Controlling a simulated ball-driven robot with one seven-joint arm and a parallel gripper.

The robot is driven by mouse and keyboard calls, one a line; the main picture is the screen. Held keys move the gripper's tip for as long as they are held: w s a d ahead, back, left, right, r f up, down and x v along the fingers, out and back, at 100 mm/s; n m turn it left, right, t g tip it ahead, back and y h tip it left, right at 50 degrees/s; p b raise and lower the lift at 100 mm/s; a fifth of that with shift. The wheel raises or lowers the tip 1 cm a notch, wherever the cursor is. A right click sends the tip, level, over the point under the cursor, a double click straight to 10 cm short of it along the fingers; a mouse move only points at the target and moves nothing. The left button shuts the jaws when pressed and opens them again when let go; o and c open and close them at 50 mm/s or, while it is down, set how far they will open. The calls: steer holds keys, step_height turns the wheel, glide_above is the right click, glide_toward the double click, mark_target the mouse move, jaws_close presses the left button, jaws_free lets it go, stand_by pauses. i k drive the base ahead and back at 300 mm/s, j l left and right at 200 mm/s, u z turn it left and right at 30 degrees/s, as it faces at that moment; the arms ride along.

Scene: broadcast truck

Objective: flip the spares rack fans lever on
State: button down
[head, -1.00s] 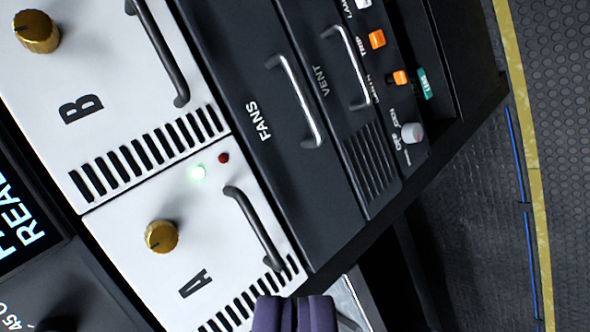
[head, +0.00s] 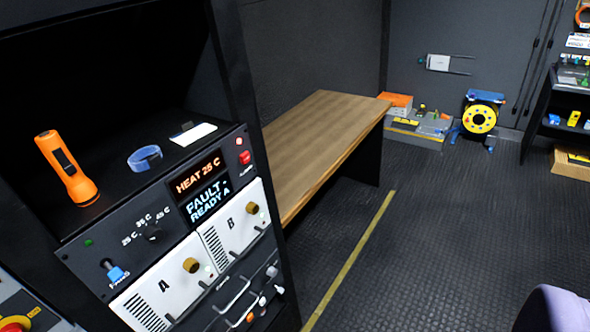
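The rack (head: 75,255) stands at the left in the head view. Its upper black panel has a blue-tipped lever (head: 115,273) at the lower left. The small label beside the lever is too small to read surely, and I cannot tell the lever's position. The panel also has a black dial (head: 152,233) marked in degrees and a display (head: 203,190) reading HEAT 25 C, FAULT, READY A. A purple part of my gripper (head: 556,310) shows at the lower right corner, far from the lever. Its fingertips are not clear, so I cannot tell if it is open.
White modules A (head: 165,287) and B (head: 232,222) sit below the panel. An orange flashlight (head: 65,168) and blue tape roll (head: 145,158) lie on the shelf above. A wooden bench (head: 318,140) stands behind. The floor (head: 420,235) at centre right is clear.

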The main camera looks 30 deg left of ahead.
mark_target(116, 274)
steer(key=i+j+u, duration=0.15)
steer(key=u, duration=1.15)
